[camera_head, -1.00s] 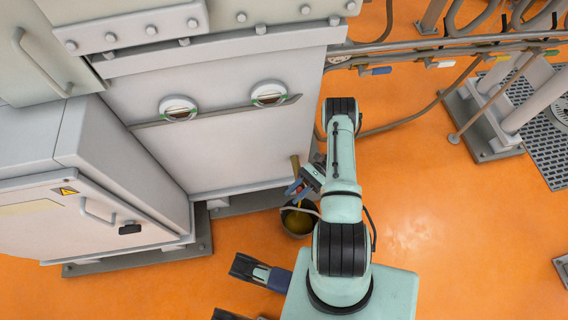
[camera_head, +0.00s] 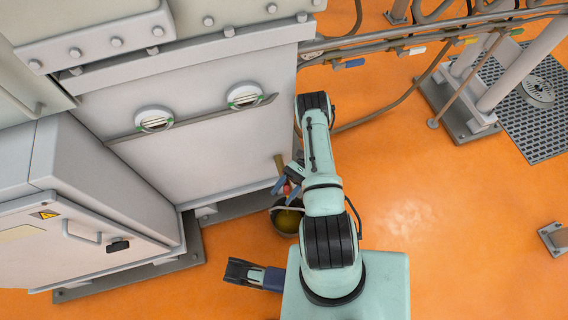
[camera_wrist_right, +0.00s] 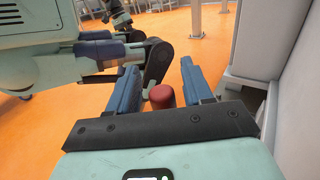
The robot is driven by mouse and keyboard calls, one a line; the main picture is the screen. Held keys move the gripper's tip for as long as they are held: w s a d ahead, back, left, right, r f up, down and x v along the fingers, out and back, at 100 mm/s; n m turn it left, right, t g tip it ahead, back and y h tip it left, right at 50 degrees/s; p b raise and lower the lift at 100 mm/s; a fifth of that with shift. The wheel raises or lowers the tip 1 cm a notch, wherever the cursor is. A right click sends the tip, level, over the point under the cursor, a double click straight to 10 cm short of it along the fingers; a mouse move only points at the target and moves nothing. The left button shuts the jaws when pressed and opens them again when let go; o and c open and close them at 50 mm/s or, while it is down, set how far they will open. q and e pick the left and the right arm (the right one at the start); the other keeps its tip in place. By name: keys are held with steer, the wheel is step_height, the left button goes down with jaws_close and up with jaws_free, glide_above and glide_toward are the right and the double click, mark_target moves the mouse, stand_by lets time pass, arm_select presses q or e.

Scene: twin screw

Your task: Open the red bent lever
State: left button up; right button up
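The red bent lever shows only as a small red patch (camera_head: 287,188) in the head view, low beside the grey cabinet's right corner. In the right wrist view its rounded dark-red end (camera_wrist_right: 161,96) stands between my blue fingers. The rest of the lever is hidden. My right gripper (camera_head: 285,186) is open around the red end, and it also shows in the right wrist view (camera_wrist_right: 159,68). Gaps show on both sides of the red end, so the fingers do not appear closed on it.
A dark round container (camera_head: 286,221) with a yellowish inside is below the gripper. A brown post (camera_head: 279,163) stands just above it by the grey cabinet (camera_head: 200,150). Pipes (camera_head: 400,45) run along the back.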

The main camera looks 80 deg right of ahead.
arm_select(q)
steer(key=shift+s+a+f+g+b, duration=0.1)
steer(key=shift+s+f+g+b, duration=0.25)
steer(key=shift+s+f, duration=0.35)
steer(key=shift+s+a+f+g+b, duration=0.1)
steer(key=shift+s+f+g+b, duration=0.25)
steer(key=shift+s, duration=0.5)
arm_select(e)
steer(key=v, duration=1.3)
steer(key=shift+d, duration=0.15)
steer(key=shift+s+r, duration=0.1)
steer(key=shift+s, duration=0.05)
